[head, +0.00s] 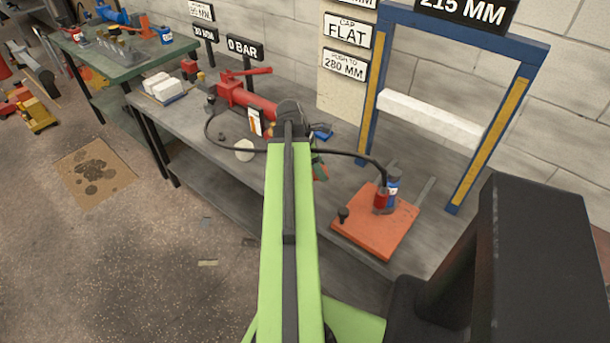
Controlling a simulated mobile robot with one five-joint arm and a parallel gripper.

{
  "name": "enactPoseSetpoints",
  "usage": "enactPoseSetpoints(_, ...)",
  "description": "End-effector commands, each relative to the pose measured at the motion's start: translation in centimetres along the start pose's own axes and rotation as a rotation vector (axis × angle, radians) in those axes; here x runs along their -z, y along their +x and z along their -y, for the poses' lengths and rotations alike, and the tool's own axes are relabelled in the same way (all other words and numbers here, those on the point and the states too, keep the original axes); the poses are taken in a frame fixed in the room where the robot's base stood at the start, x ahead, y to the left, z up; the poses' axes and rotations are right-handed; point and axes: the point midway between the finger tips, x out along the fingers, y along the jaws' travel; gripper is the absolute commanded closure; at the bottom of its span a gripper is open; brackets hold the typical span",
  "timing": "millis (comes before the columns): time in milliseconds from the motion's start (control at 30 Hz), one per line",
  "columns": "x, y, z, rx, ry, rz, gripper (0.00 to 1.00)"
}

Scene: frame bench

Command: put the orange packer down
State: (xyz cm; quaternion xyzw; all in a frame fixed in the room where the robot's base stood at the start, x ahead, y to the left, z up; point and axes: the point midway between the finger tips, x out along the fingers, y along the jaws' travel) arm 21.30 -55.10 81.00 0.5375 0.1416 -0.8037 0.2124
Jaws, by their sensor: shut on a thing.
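My green arm reaches over the grey bench, and my dark gripper (290,112) is at its far end, beside the red hand pump. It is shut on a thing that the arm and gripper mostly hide. A small orange patch (269,131) shows just left of the gripper; it looks like part of the orange packer, but I cannot see its full shape. I cannot tell whether it touches the bench. A flat orange plate (370,228) lies on the bench to the right, with a red and blue cylinder (386,193) upright on it.
The red hand pump (240,94) sends a black hose (345,153) across to the cylinder. A blue and yellow frame (366,105) with a white crossbar (425,119) stands behind the plate. White blocks (160,86) lie at the bench's left. Some bench surface (195,128) left of the arm is bare.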

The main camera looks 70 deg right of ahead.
Motion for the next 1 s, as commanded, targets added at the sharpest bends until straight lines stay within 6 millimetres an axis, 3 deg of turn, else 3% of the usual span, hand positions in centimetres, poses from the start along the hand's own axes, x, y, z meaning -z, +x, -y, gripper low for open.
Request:
enactPoseSetpoints(100, 0.3, 1.3, -1.2, 0.001, 0.002, 0.0, 0.96)
enactPoseSetpoints(333, 0.9, 1.5, -1.5, -0.002, -0.006, 0.0, 0.96)
enactPoseSetpoints(567, 2.5, 5.0, -1.4, -0.003, -0.007, 0.0, 0.96)
enactPoseSetpoints(967, 2.9, 5.0, -1.5, -0.006, -0.014, 0.0, 0.96)
enactPoseSetpoints(1000, 2.9, 4.8, -1.5, -0.006, -0.014, 0.0, 0.42)
